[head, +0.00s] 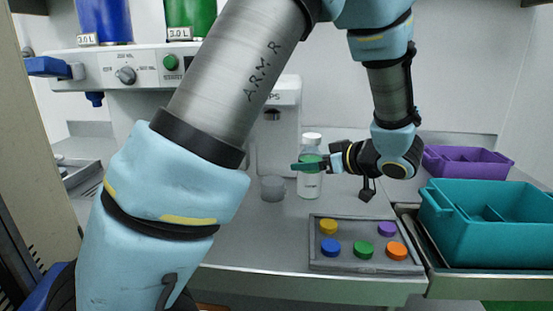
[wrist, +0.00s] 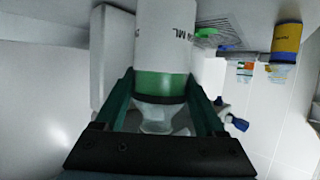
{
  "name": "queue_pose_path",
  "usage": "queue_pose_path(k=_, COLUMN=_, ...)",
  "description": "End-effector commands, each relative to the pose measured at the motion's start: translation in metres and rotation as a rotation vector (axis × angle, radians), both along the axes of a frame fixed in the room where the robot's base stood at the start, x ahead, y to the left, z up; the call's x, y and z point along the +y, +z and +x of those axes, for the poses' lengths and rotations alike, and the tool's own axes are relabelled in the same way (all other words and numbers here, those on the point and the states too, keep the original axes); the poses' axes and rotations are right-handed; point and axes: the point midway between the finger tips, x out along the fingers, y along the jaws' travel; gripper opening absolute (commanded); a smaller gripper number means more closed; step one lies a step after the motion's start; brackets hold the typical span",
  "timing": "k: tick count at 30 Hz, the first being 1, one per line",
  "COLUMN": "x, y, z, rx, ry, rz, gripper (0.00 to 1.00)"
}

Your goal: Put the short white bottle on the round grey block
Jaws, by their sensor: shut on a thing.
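The short white bottle (head: 310,184) stands upright in the head view, with a white cap, a clear shoulder, a green band and a white label. My gripper (head: 309,165) is shut on it around its upper body, reaching in from the right. In the wrist view the bottle (wrist: 165,45) appears upside down between the green fingers (wrist: 163,103). The round grey block (head: 272,188) sits on the counter just left of the bottle, apart from it. I cannot tell whether the bottle's base touches the counter.
A grey tray (head: 315,262) with several coloured round pieces lies in front on the counter. A teal crate (head: 485,235) and a purple bin (head: 470,165) stand at the right. A white machine (head: 288,105) stands behind the block. My arm covers the left of the counter.

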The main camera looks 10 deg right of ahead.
Motion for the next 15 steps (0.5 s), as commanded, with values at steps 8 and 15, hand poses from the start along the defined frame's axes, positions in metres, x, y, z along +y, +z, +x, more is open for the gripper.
queue_pose_path(k=8, x=0.039, y=0.003, z=0.059, rx=-0.001, ry=0.004, rz=0.001, gripper=0.00)
queue_pose_path(k=15, x=0.056, y=0.001, z=0.088, rx=0.000, ry=0.001, rz=0.000, gripper=0.00)
